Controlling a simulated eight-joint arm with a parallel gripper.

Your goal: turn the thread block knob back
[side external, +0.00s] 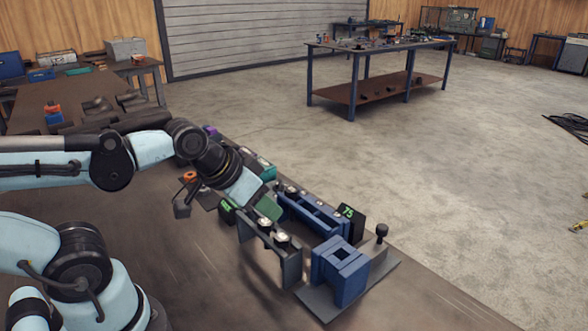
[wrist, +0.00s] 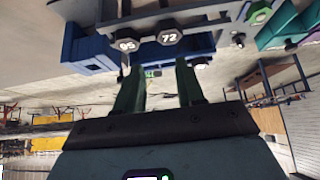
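I cannot tell for certain which part is the thread block knob. A black upright knob (side external: 382,231) stands at the right end of a grey plate beside a blue block (side external: 340,268) with a square opening. A dark grey bracket (side external: 292,268) carries two metal heads (side external: 281,237) on top. My gripper (side external: 270,210), with green fingers, is above and beside the bracket's left end. In the wrist view its fingers (wrist: 157,75) are apart with no object visibly held.
A blue rack (side external: 312,213) with several metal heads stands behind the bracket. A black block with a green 75 label (side external: 350,215) is at its right end. Teal and green parts (side external: 262,168) sit close behind my wrist. The bench's front right is clear.

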